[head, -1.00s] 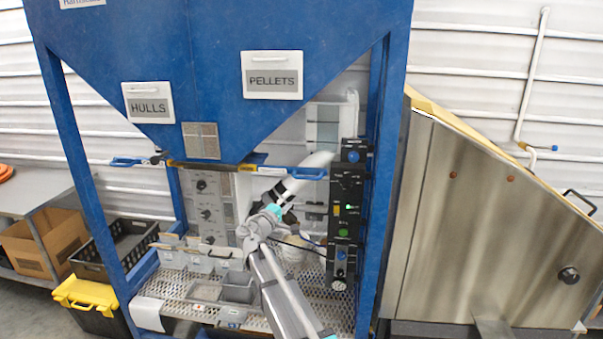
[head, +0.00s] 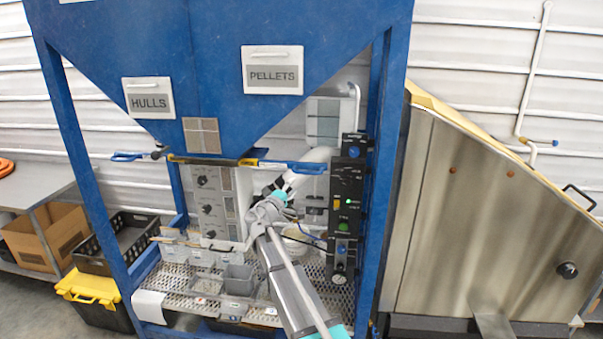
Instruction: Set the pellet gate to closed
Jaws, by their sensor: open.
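The blue hopper's right spout sits under the PELLETS sign (head: 272,72). A slide bar crosses below the spouts, with a blue loop handle (head: 308,168) at its right end, near the right blue leg. A yellow mark (head: 264,164) shows on the bar, left of that handle. My gripper (head: 284,186) is dark and small, just below and left of the right handle. It is open and holds nothing that I can see. Its fingertips are hard to make out against the white shape behind, and I cannot tell whether they touch the handle.
A similar blue handle (head: 126,156) is at the left, under the HULLS sign (head: 148,98). A black control panel (head: 346,200) stands close right of my gripper. A grey panel with knobs (head: 212,205) is at left. Small bins (head: 238,280) stand on the mesh shelf below.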

